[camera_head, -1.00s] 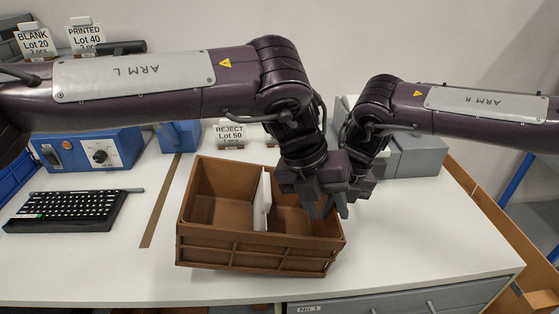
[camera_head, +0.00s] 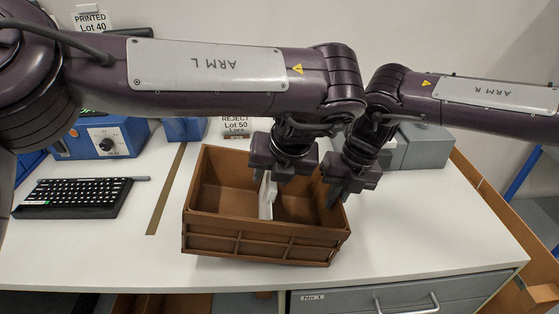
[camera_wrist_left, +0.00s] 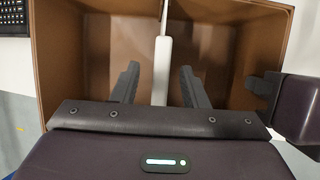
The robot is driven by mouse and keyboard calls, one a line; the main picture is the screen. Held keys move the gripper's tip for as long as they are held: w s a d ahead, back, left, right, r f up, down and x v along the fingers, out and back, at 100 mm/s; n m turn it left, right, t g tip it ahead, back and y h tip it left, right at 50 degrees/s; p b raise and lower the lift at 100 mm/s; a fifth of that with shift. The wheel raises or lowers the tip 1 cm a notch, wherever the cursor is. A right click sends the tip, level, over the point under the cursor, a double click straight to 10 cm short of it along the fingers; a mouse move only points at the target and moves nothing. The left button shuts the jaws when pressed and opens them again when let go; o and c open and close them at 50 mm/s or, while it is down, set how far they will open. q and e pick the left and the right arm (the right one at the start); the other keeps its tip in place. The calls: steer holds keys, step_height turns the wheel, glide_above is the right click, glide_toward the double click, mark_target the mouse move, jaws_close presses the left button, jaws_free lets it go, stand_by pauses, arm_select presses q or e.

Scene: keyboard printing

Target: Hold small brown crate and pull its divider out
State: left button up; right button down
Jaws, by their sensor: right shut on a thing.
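The small brown crate (camera_head: 258,243) stands open-topped on the white table, and its inside also shows in the left wrist view (camera_wrist_left: 88,50). A white divider (camera_head: 266,199) stands upright across the crate's middle, parting it in two. My left gripper (camera_head: 270,183) is above the divider. In the left wrist view its fingers are apart, one on each side of the divider (camera_wrist_left: 162,62), with gaps between. My right gripper (camera_head: 335,195) is shut on the crate's right wall. The left hand hides the divider's far end in the head view.
A black keyboard (camera_head: 73,198) lies left of the crate, with a blue box with a dial (camera_head: 107,143) behind it. A REJECT sign (camera_head: 235,127) stands behind the crate. Grey boxes (camera_head: 423,147) stand at the back right. The table's front right is clear.

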arm_select(q)
steer(key=shift+x, duration=1.55)
jaws_close()
steer(key=c, duration=0.6)
jaws_free()
jaws_close()
step_height(320, 180, up, 10)
steer(key=d, duration=0.2)
steer(key=shift+d, duration=0.3)
